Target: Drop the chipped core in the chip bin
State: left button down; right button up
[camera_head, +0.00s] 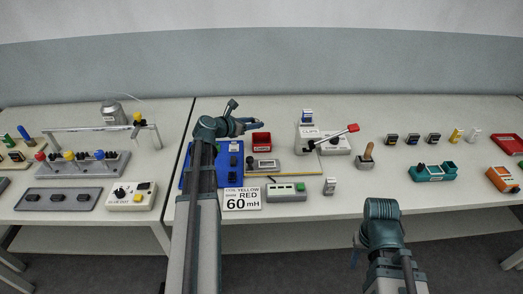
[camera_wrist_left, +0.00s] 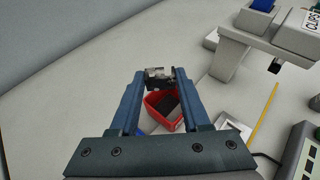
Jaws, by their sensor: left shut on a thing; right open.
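The blue mat (camera_head: 187,175) holds dark parts. A press with a red-knobbed lever (camera_head: 335,135) stands right of it. A sign reading 60 mH (camera_head: 242,199) and a green-grey meter (camera_head: 286,192) are in front. A red tray (camera_head: 507,144) lies far right.

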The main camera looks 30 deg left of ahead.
pick_arm(q)
jog(key=shift+f, duration=0.5)
pick_arm(e)
jog(key=shift+f, duration=0.55)
pick_arm(q)
jog(key=shift+c, duration=1.4)
grip_release()
jog(key=p+v, duration=0.5)
jog(key=v, duration=0.8)
jog(key=shift+s+a, duration=0.15)
jog(key=shift+s, duration=0.25)
pick_arm(e)
jog(key=shift+r, duration=2.7)
pick_arm(q)
jog(key=shift+r, duration=0.1)
